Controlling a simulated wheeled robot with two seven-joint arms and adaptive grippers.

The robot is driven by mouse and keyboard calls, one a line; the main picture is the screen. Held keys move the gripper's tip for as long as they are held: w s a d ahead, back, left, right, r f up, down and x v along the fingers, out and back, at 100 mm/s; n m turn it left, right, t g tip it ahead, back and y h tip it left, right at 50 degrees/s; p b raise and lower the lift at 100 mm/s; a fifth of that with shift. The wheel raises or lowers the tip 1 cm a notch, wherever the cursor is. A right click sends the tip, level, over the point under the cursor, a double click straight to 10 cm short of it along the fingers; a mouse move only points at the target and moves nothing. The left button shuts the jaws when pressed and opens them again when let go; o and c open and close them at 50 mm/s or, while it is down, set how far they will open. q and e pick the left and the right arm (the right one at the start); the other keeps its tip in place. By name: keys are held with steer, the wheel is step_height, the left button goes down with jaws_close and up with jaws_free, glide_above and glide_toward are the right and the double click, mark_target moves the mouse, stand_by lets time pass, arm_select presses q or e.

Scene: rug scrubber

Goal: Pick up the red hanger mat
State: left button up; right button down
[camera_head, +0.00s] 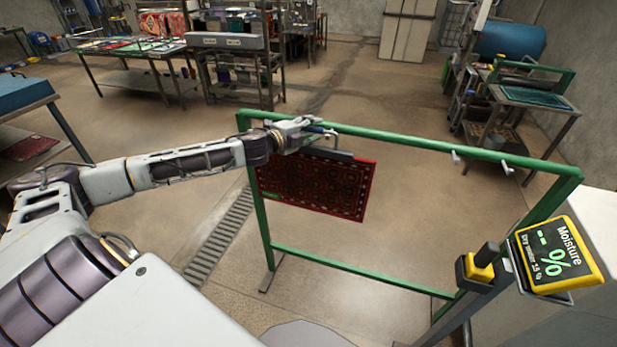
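The red hanger mat (318,187) is a dark red patterned rug with a small green label at its lower left. It hangs from a grey hanger clamp (330,153) on the left part of the green rack (420,142). My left arm reaches in from the left, and its gripper (306,127) is at the rack's top bar, just above the mat's hanger. The fingers are small and partly overlap the hanger top, so I cannot tell whether they are open or shut on it. My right gripper is not in view.
Two empty hooks (504,167) sit on the bar's right part. A yellow moisture meter (556,255) and a yellow-black holder (479,266) are at the right front. Tables (130,48) stand at the back left, a cart (535,98) at the right. Floor behind the rack is clear.

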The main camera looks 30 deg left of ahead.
arm_select(q)
jaws_close()
steer(key=shift+r, duration=0.15)
stand_by(0.4)
steer(key=shift+r, duration=0.2)
